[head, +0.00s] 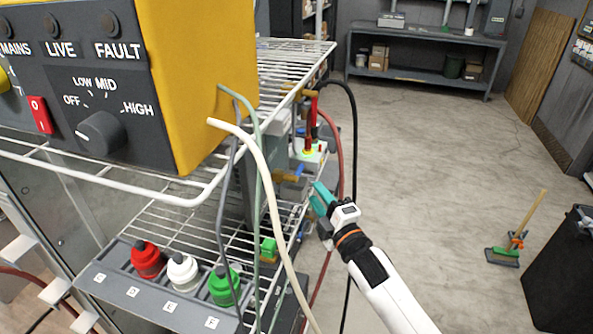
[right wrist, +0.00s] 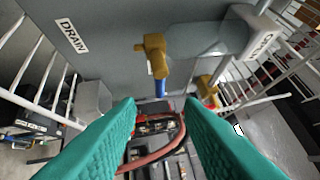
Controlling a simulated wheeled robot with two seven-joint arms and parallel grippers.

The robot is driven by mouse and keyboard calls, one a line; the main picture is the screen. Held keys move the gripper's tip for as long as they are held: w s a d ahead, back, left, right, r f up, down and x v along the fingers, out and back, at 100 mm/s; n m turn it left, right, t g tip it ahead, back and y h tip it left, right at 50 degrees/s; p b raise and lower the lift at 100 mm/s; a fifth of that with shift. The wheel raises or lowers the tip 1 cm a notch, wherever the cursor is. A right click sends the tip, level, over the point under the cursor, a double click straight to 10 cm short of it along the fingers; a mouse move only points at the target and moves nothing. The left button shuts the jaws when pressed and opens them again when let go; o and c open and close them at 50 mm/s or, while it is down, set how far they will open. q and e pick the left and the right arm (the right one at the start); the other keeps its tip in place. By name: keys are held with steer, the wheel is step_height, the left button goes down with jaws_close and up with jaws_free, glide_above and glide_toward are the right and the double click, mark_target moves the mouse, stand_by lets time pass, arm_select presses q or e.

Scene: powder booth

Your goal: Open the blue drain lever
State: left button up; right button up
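The blue drain lever (right wrist: 159,88) hangs down from a brass valve (right wrist: 152,48) on a grey tank wall in the right wrist view. A white DRAIN label (right wrist: 72,35) is on the wall to its left. In the head view, a blue lever (head: 287,177) shows beside brass on the lower wire shelf. My right gripper (right wrist: 160,104) has two teal fingers spread wide, with nothing between them. The lever is ahead of the fingertips, apart from them, near the middle of the gap. In the head view, the right gripper (head: 318,197) is just right of the lever. My left gripper is not in view.
A second brass valve (right wrist: 208,90) is to the right of the lever. Wire shelf bars (right wrist: 40,110) flank the tank. A pale hose (head: 262,170) and a black cable (head: 354,130) hang near the arm.

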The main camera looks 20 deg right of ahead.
mark_target(299, 169)
steer(key=p+x, duration=0.1)
steer(key=x, duration=0.8)
steer(key=shift+w+a, duration=0.25)
steer(key=shift+w, duration=0.05)
jaws_close()
steer(key=shift+p, duration=0.35)
